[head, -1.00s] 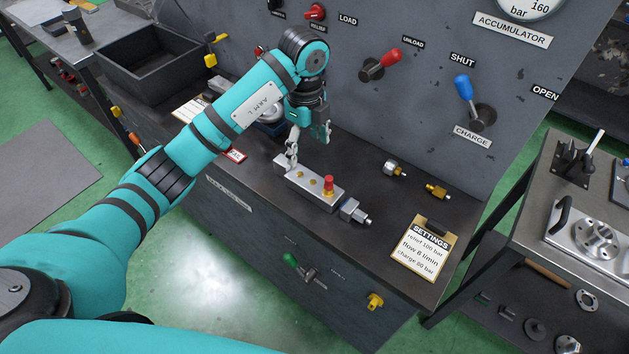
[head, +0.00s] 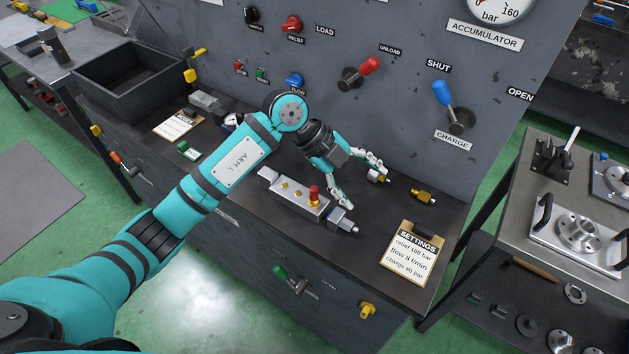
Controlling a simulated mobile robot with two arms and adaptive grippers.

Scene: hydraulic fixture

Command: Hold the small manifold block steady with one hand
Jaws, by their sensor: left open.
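The small manifold block (head: 290,198) is a silver bar on the dark bench top, with brass ports, a red-capped fitting (head: 314,194) and a hex fitting (head: 342,221) at its right end. My left gripper (head: 359,181) is above the bench at the block's right end, fingers spread wide. One finger comes down beside or over the block near the red cap; I cannot tell whether it touches. The other finger is by a small silver-and-brass fitting (head: 377,177), partly covering it. Nothing shows held between the fingers. My right gripper is out of view.
A settings clipboard (head: 414,254) lies at the bench's right front. A brass fitting (head: 424,196) lies behind it. The upright panel with a red lever (head: 363,72) and a blue lever (head: 445,99) rises behind. A dark bin (head: 137,82) stands at the left.

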